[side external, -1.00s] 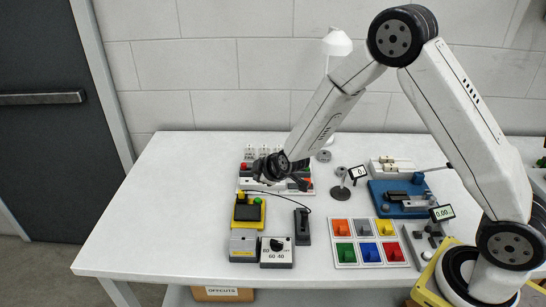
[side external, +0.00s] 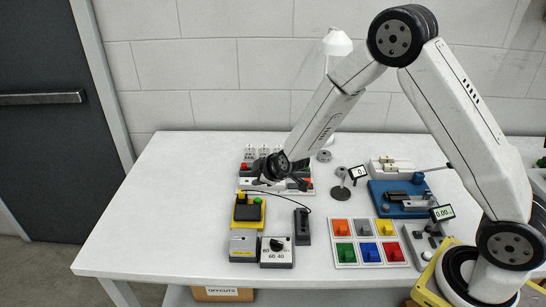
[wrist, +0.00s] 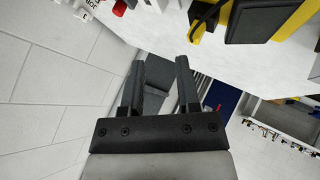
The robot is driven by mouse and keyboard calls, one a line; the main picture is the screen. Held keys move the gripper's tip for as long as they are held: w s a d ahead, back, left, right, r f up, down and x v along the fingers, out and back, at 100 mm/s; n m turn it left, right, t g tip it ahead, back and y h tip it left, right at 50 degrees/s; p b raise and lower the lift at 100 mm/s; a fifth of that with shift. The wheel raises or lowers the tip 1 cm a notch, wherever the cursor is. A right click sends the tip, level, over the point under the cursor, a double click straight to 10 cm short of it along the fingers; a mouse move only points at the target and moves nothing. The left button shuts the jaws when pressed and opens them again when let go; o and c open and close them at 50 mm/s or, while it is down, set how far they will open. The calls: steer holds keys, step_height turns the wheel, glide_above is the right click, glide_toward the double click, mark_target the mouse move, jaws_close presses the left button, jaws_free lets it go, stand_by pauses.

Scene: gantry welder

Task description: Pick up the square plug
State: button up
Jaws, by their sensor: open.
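I cannot make out the square plug for sure. Small dark pieces (side external: 433,242) sit on a grey tray (side external: 407,236) at the right, near the arm's base, too small to tell apart. My gripper is well to the left of that tray.
Yellow device (side external: 247,213), grey box (side external: 243,246) and dial box (side external: 276,252) stand at left, a black holder (side external: 302,227) beside them. Panel of coloured blocks (side external: 340,254) lies at centre right; blue fixture (side external: 385,205) behind it. The table's left side (side external: 165,215) is clear.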

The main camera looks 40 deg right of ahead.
mark_target(242, 191)
steer(key=shift+w+a+f+g+y, duration=0.2)
steer(key=shift+w+a+f+g, duration=0.05)
steer(key=shift+w+a+g, duration=0.35)
steer(key=shift+w+a+f+g+y, duration=0.25)
steer(key=shift+w+a+g, duration=0.25)
steer(key=shift+w, duration=0.15)
steer(key=shift+w+a+n+g+y, duration=0.3)
steer(key=shift+w+a+g, duration=0.3)
steer(key=shift+g, duration=0.5)
steer(key=shift+w+a+r+g, duration=0.1)
steer(key=shift+w+r+g, duration=0.1)
steer(key=shift+g, duration=0.4)
steer(key=shift+w+a+r+g, duration=0.1)
steer(key=shift+r+g, duration=0.05)
steer(key=shift+g, duration=0.45)
steer(key=shift+s+d+r+g+h, duration=0.15)
steer(key=shift+r+g+h, duration=0.15)
steer(key=shift+r+g, duration=0.25)
steer(key=shift+d+r+g+h, duration=0.1)
steer(key=shift+r+g+h, duration=0.15)
steer(key=shift+r+g, duration=0.3)
steer(key=shift+f, duration=0.15)
steer(key=shift+f, duration=1.25)
steer(key=shift+f, duration=0.1)
